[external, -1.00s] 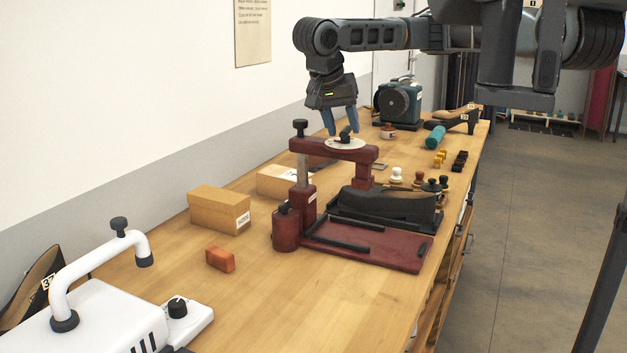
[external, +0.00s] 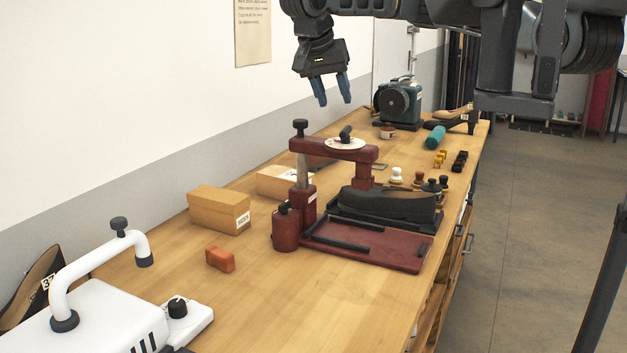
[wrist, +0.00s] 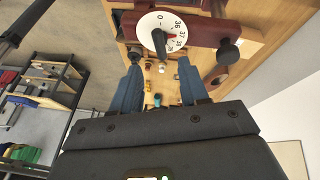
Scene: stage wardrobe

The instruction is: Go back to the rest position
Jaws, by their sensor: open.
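My gripper (external: 332,92) hangs in the air above the workbench (external: 290,320), beside the white wall. Its two blue fingers are apart with nothing between them. Below it stands a dark red press (external: 335,148) with a white dial (external: 346,143) and a black pointer knob on top. In the wrist view the gripper (wrist: 163,75) shows its blue fingers spread, with the dial (wrist: 150,22) beyond their tips and clear of them.
A black shoe form (external: 385,204) lies at the press. Cardboard boxes (external: 218,210), an orange block (external: 220,259), a white machine (external: 95,318), a teal motor unit (external: 398,102) and several stamps (external: 420,180) stand on the bench. Open floor lies to the right.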

